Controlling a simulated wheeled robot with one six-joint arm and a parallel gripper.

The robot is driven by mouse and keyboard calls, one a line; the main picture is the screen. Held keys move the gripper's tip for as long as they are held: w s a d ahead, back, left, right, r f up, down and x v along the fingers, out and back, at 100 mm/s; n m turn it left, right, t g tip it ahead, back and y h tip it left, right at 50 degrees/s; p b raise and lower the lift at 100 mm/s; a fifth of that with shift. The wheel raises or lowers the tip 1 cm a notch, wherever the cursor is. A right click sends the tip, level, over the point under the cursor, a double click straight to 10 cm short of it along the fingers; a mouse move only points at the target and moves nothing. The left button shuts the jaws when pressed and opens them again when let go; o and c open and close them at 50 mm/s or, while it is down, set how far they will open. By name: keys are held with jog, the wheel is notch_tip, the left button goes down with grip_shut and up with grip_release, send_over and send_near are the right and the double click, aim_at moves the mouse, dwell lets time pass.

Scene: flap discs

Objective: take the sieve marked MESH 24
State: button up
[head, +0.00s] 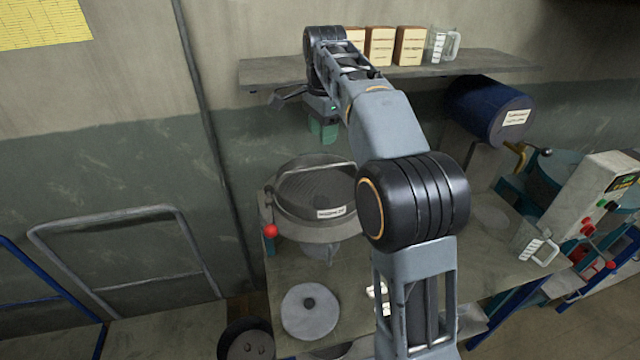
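A round, drum-like vessel (290,225) with a dark inner surface, a wire handle and a small white label (331,212) stands on the bench left of my arm. The label is too small to read surely, so I cannot tell whether this is the sieve marked MESH 24. No other marking reads clearly as MESH 24. My gripper (323,130) hangs at the end of the arm, above and behind the vessel and apart from it. Its fingers look greenish and small, and I cannot tell whether they are open. My arm hides part of the bench.
A red ball knob (271,231) sits at the vessel's left. A grey disc (310,311) lies on the bench in front. The wall shelf (275,72) holds boxes (380,46) and a clear jug (441,46). A blue drum (487,108) and a control box (597,200) are at right.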

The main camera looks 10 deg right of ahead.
jog(key=w+m, duration=0.2)
jog(key=m+b, duration=0.1)
jog(key=b, duration=0.1)
send_over(320, 168)
jog(key=shift+g, duration=0.3)
notch_tip(320, 168, down, 7)
jog(key=shift+w+r, duration=0.1)
jog(key=shift+w+f+p, duration=0.1)
jog(key=shift+f+p, duration=0.2)
jog(key=shift+f, duration=2.8)
jog(key=shift+f, duration=0.2)
grip_shut()
